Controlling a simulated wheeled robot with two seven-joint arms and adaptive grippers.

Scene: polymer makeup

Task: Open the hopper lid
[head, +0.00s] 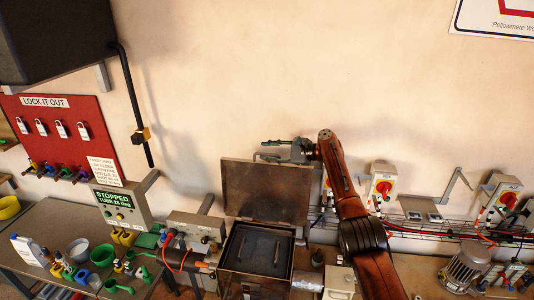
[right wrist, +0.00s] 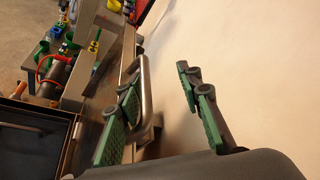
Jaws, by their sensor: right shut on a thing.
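The hopper lid (head: 264,188) is a brown metal plate standing nearly upright at the back of the open hopper (head: 232,262). Two bars show inside the hopper's dark opening. My right gripper (head: 270,150) is at the lid's top edge, reaching in from the right. In the right wrist view, its green-padded fingers (right wrist: 165,115) lie on either side of the lid's metal handle (right wrist: 146,72), with the handle close to the left finger. The hopper's edge (right wrist: 35,108) shows at the left there. My left gripper is not in view.
A control box with a green display (head: 117,200) and a bench with funnels and bottles (head: 103,255) are at the left. Red-handled switches (head: 383,188) and cables line the wall at the right. A motor (head: 466,268) stands at the lower right.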

